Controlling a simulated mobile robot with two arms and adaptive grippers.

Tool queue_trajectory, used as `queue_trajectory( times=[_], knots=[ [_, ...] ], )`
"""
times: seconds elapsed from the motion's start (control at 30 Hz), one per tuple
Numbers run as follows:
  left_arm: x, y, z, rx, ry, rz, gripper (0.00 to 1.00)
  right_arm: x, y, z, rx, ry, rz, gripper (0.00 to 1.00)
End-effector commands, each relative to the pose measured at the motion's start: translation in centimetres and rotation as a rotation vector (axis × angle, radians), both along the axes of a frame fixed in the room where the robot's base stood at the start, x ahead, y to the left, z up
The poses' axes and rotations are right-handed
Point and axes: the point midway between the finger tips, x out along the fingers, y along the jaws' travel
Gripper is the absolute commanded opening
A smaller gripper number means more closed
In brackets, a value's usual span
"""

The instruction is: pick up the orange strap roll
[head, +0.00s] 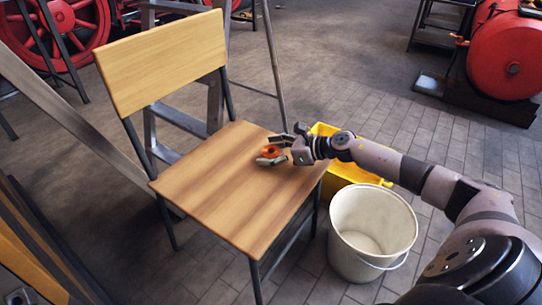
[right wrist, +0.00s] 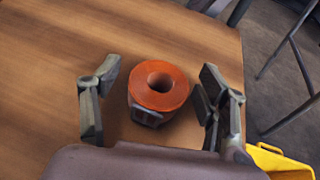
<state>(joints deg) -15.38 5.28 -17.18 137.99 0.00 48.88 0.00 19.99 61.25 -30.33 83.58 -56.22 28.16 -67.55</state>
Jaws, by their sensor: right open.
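The orange strap roll (head: 271,151) lies on the wooden seat of a chair (head: 220,190), near the seat's right edge. In the right wrist view the roll (right wrist: 160,84) shows its round top and centre hole, with a dark buckle-like piece on its near side. My right gripper (head: 275,149) reaches in from the right, low over the seat. In the right wrist view the open fingers of my right gripper (right wrist: 158,98) stand on either side of the roll, with a gap on each side. My left gripper is not in view.
A white bucket (head: 372,222) and a yellow bin (head: 352,172) stand on the floor right of the chair. The chair's backrest (head: 163,60) rises behind the seat. A stepladder (head: 190,125) stands behind it. The left of the seat is clear.

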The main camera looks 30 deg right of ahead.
Motion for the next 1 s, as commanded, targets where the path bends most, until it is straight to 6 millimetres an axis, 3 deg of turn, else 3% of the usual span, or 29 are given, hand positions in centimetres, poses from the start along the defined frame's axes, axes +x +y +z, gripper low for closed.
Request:
queue_trajectory(
  times=[0.87, 1.0],
  knots=[
    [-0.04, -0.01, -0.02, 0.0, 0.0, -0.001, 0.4, -0.05, -0.01, -0.01, 0.0, 0.0, 0.001, 0.14],
    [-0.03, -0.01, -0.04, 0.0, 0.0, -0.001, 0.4, -0.03, -0.01, 0.04, 0.001, -0.001, 0.0, 0.13]
  ],
)
